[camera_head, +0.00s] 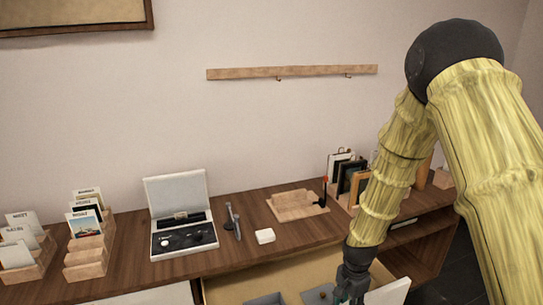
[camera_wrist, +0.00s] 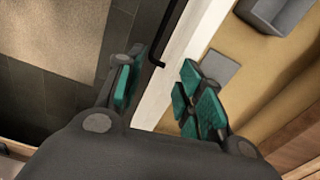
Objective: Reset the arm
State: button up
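My arm reaches down from the upper right in the head view, and my gripper (camera_head: 350,292) is at the bottom edge, by an open drawer (camera_head: 285,272). In the wrist view my gripper (camera_wrist: 160,92) has its two teal-padded fingers spread apart, with nothing gripped between them. The drawer's white front (camera_wrist: 190,45) and a dark handle (camera_wrist: 158,42) show beyond the gap between the fingers. I cannot tell how far the fingertips are from the drawer front. My arm hides part of the table's right side.
The wooden table (camera_head: 115,285) carries card racks (camera_head: 90,250), an open case (camera_head: 184,240), a small white block (camera_head: 265,236) and a wooden board (camera_head: 297,205). Grey trays (camera_wrist: 275,12) lie in the drawer. A hook rail (camera_head: 290,72) is on the wall. Dark floor (camera_wrist: 60,85) lies outside the drawer.

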jog(key=s+f+n, duration=0.5)
jog(key=s+f, duration=0.8)
jog(key=s, duration=0.1)
jog(key=s+f+n, duration=0.3)
jog(key=s, duration=0.7)
jog(key=s+f+n, duration=0.3)
jog(key=s+n, duration=0.1)
jog(key=s, duration=0.6)
jog(key=f+b, duration=0.5)
jog(key=shift+s+d+f, duration=0.1)
jog(key=shift+d+f, duration=0.05)
jog(key=shift+d, duration=0.25)
